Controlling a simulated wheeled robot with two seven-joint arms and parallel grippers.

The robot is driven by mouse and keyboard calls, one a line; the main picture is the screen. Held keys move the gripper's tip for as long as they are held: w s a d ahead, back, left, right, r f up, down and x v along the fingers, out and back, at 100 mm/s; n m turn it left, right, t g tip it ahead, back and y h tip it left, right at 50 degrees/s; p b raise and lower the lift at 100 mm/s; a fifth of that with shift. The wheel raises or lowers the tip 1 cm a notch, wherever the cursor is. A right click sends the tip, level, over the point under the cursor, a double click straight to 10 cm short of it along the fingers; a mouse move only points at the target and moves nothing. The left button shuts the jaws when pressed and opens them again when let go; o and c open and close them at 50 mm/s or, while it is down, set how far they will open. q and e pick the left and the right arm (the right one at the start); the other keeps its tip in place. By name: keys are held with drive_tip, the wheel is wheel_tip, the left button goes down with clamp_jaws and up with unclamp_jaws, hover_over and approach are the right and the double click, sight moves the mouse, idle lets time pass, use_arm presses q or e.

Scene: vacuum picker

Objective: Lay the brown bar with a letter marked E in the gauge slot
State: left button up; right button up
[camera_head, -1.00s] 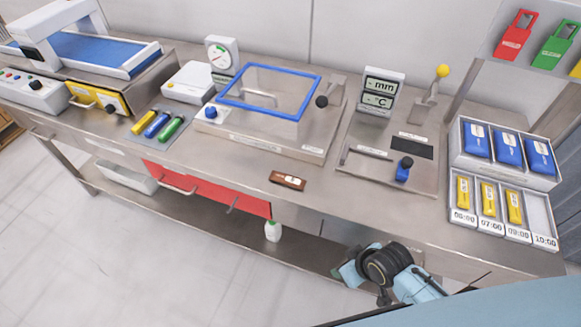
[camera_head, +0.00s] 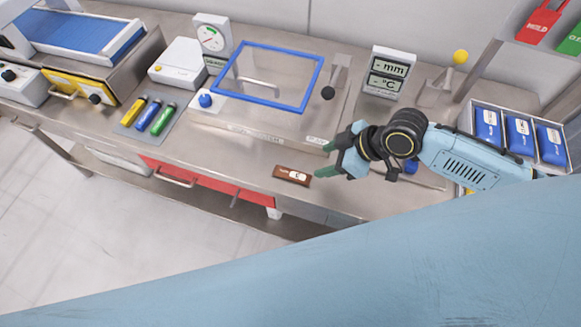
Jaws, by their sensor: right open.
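The brown bar (camera_head: 292,175) lies flat on the steel bench near its front edge, with a pale label on top; its letter is too small to read. My right gripper (camera_head: 335,160) is open and empty, just to the right of the bar, with its fingers pointing left toward it. The gauge plate (camera_head: 437,181) with the mm and °C display (camera_head: 389,75) is to the right. My right arm covers most of this plate, so the slot is hidden. A bit of its blue knob (camera_head: 411,167) shows under the arm. My left gripper is not in view.
A vacuum chamber with a blue-framed lid (camera_head: 268,76) stands behind the bar. A yellow-knobbed lever (camera_head: 460,57) stands at the back right. Blue packs (camera_head: 519,135) sit in a tray at far right. Bench around the bar is clear.

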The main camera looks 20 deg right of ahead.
sight(293, 174)
drive_tip(key=x, duration=0.4)
drive_tip(key=shift+a+f, duration=0.3)
drive_tip(key=shift+f, duration=0.05)
drive_tip(key=shift+w+a+f, duration=0.15)
drive_tip(key=shift+f, duration=0.15)
drive_tip(key=shift+w+a+f, duration=0.1)
drive_tip(key=shift+a+f, duration=0.2)
drive_tip(key=shift+f, duration=0.1)
drive_tip(key=x, duration=0.4)
drive_tip(key=shift+a+f, duration=0.2)
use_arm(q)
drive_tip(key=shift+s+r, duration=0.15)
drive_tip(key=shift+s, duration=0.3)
use_arm(e)
drive_tip(key=c, duration=1.1)
